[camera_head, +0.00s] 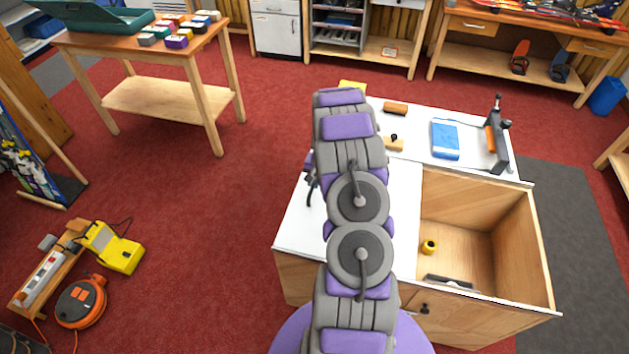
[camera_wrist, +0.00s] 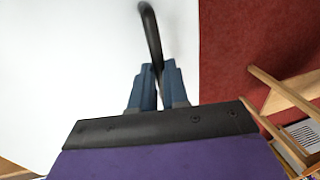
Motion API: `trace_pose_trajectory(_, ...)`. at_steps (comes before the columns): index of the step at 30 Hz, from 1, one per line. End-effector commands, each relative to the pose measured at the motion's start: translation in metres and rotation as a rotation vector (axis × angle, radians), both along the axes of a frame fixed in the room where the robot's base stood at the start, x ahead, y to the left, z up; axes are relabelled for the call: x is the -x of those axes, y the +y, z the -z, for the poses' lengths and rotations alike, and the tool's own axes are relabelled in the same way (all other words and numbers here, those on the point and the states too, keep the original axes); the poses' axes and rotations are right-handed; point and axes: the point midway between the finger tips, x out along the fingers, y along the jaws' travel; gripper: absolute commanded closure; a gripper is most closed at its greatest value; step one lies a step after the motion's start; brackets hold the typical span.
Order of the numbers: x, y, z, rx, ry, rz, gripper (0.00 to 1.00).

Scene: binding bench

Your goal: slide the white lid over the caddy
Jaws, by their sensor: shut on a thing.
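The wooden caddy (camera_head: 475,322) stands in front of my arm, its right part open at the top. The white lid (camera_head: 404,225) lies flat over the caddy's left part, with its right edge near the middle of the opening. In the wrist view the lid (camera_wrist: 70,60) fills the left, and a black curved handle (camera_wrist: 150,28) stands on it. My gripper (camera_wrist: 157,72) is shut on this handle with its two blue-grey fingers. In the head view my arm hides the middle of the lid and most of the gripper.
Inside the caddy are a yellow roll (camera_head: 429,247) and a dark tool (camera_head: 450,283). On the white top behind lie a blue box (camera_head: 445,139), a black clamp-like tool (camera_head: 497,140) and a brown block (camera_head: 395,108).

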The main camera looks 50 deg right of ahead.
Motion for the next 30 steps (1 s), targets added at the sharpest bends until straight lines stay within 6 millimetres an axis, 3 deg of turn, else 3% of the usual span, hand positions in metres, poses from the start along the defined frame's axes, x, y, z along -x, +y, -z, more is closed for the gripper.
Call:
trace_pose_trajectory(5, 0.007, -0.004, 0.000, 0.000, 0.000, 0.002, 1.00)
trace_pose_trajectory(11, 0.039, -0.021, -0.002, -0.001, -0.002, 0.005, 1.00)
trace_pose_trajectory(30, 0.237, -0.122, 0.000, 0.000, 0.001, 0.007, 1.00)
